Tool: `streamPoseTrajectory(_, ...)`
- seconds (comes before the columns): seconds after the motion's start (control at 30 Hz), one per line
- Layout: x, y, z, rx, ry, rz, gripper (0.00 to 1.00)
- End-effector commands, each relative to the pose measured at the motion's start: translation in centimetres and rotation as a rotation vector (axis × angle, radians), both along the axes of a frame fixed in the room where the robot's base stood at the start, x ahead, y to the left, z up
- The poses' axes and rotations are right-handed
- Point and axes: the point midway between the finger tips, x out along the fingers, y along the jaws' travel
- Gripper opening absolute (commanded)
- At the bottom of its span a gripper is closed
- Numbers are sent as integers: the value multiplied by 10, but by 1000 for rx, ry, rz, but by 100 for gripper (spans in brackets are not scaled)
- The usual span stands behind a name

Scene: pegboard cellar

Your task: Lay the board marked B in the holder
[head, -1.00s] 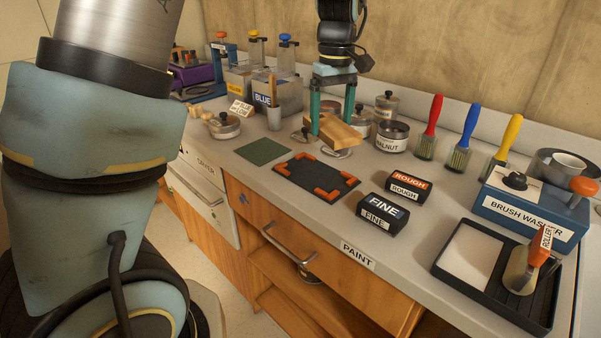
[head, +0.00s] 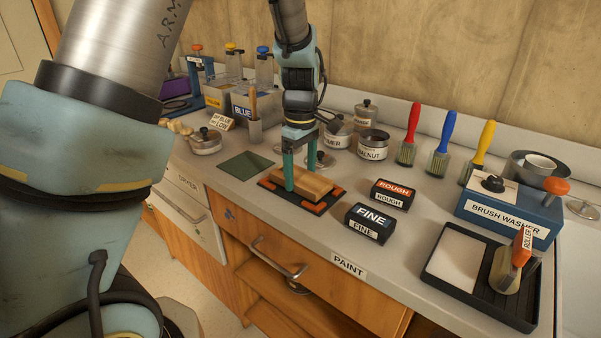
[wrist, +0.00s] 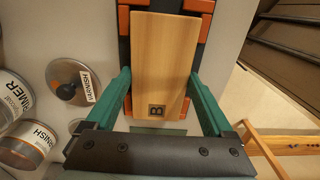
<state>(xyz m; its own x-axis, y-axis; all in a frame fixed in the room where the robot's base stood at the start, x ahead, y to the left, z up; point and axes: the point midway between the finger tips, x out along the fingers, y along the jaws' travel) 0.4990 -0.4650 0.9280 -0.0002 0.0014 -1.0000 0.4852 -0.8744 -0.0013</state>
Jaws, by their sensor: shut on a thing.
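The wooden board marked B (head: 316,187) is between the fingers of my gripper (head: 301,178), which is shut on it. In the wrist view the board (wrist: 165,50) lies lengthwise between the green fingers, with its B mark near the gripper's base. The holder (head: 276,188), a black plate with orange corner pieces, is directly under the board. In the wrist view the orange corners (wrist: 124,20) show on both sides of the board, which looks roughly lined up with them. I cannot tell whether the board touches the holder's floor.
A green mat (head: 245,166) lies left of the holder. The FINE block (head: 370,223) and ROUGH block (head: 392,194) sit to its right. Behind are the walnut tin (head: 372,146) and a varnish lid (wrist: 70,82). The counter's front edge is close to the holder.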

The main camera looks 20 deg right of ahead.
Motion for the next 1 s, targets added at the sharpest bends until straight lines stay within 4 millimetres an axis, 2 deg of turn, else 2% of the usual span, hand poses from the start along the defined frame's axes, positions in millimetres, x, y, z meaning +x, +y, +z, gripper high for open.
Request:
streamPoseTrajectory(0.1,0,0,-6,-1,0,1,17)
streamPoseTrajectory(0.47,0,0,-11,-1,0,1,17)
streamPoseTrajectory(0.5,0,0,-10,-1,0,1,91)
streamPoseTrajectory(0.6,0,0,-10,-1,0,1,100)
streamPoseTrajectory(0.83,0,0,-9,-1,0,0,100)
streamPoseTrajectory(1.0,1,-1,5,-3,-3,-1,100)
